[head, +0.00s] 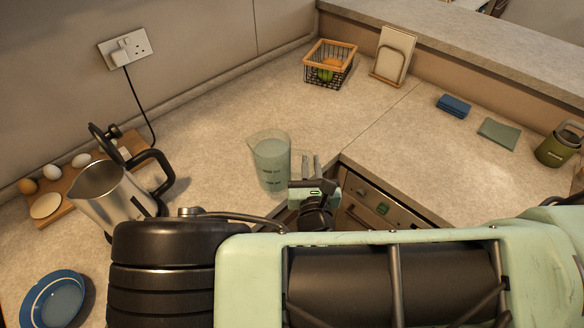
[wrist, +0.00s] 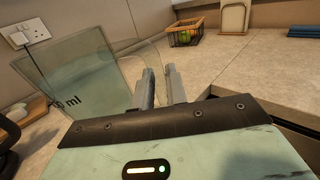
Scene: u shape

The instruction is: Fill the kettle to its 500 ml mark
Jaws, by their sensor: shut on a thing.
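A steel kettle (head: 108,198) with a black handle stands on the left of the counter. Its lid is tipped up and its mouth shows. Its level mark cannot be seen from here. A clear measuring jug (head: 272,163) with dark printed marks is near the counter's inner corner, upright. It looks filled with pale bluish water, but the exact level is unclear. My gripper (head: 309,166) is at the jug's right side, shut on its handle. In the wrist view the jug (wrist: 90,85) is left of my fingers (wrist: 162,85), with "ml" print visible. I cannot tell whether it touches the counter.
A wooden board (head: 70,205) with eggs lies behind the kettle, and a blue bowl (head: 53,300) in front. A wire basket (head: 330,62) and a board in a rack (head: 392,56) stand at the back. The counter between jug and kettle is clear.

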